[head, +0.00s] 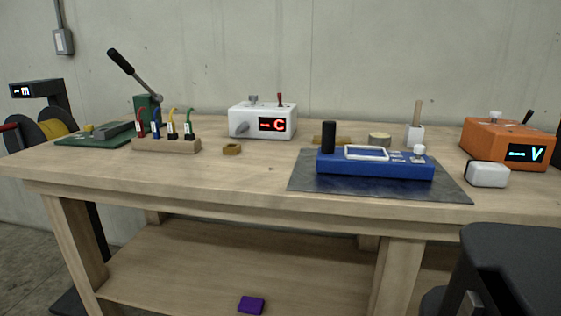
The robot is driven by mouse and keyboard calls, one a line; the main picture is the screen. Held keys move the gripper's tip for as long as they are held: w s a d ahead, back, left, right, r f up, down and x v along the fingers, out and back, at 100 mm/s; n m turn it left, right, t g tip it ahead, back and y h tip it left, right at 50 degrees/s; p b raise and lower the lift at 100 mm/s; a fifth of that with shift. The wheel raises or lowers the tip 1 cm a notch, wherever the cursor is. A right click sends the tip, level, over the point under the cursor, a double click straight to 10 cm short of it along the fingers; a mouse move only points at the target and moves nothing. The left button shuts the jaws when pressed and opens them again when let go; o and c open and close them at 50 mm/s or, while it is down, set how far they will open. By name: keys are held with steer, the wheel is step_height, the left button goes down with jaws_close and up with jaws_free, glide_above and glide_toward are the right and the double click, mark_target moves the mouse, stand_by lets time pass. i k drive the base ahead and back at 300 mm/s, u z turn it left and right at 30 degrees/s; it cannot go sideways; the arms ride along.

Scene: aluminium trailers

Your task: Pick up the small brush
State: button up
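I cannot clearly pick out a brush. The likeliest thing is an upright light wooden handle (417,111) at the back right of the workbench, rising from a small white block or cup (414,134). Any bristles are hidden or too small to tell. It stands behind a blue device (375,165) and left of an orange box with a "V" display (508,144). My gripper is not in view.
The wooden workbench (230,180) also holds a white "C" box (262,122), a rack with coloured leads (167,145), a green lever press (147,108) and a white block (486,174). A purple block (251,305) lies low down. A dark shape fills the lower right.

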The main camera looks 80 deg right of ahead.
mark_target(418, 103)
steer(key=z, duration=3.6)
